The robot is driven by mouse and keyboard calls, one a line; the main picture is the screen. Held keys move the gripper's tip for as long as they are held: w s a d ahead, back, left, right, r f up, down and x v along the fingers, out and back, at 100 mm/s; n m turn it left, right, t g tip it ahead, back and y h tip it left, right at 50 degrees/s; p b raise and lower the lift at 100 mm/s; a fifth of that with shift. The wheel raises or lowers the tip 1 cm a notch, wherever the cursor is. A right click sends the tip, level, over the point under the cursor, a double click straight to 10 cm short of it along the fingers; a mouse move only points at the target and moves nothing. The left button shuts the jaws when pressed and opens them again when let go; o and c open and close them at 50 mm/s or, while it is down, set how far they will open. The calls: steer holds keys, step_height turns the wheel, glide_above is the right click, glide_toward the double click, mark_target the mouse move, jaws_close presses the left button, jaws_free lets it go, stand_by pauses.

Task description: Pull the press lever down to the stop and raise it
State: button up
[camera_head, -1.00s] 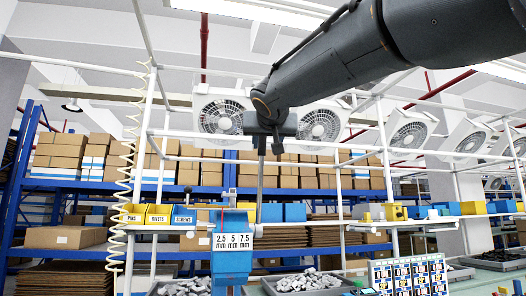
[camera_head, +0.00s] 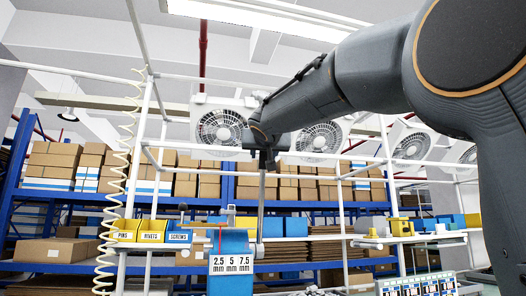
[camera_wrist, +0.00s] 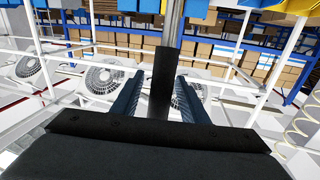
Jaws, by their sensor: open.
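The press (camera_head: 231,262) is a blue block with a white label reading 2.5, 5 and 7.5 mm, low in the middle of the head view. Its lever (camera_head: 261,212) is a grey metal rod standing about upright beside it. My gripper (camera_head: 263,152) is at the lever's upper end. In the wrist view, the lever's black grip (camera_wrist: 162,84) stands between the two fingers of my gripper (camera_wrist: 157,98). The fingers are open, with gaps visible on both sides of the grip.
Labelled yellow and blue bins (camera_head: 152,232) sit on a rail left of the press. White frame posts (camera_head: 344,225) stand around the bench. Blue shelving with cardboard boxes (camera_head: 58,158) and wall fans (camera_head: 222,128) are behind. A panel (camera_head: 418,285) is at the lower right.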

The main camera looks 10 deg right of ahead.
steer(key=shift+w+d, duration=0.1)
steer(key=shift+w, duration=0.5)
jaws_close()
steer(key=shift+s+f+b, duration=0.1)
steer(key=shift+f+b, duration=0.05)
steer(key=shift+b, duration=0.25)
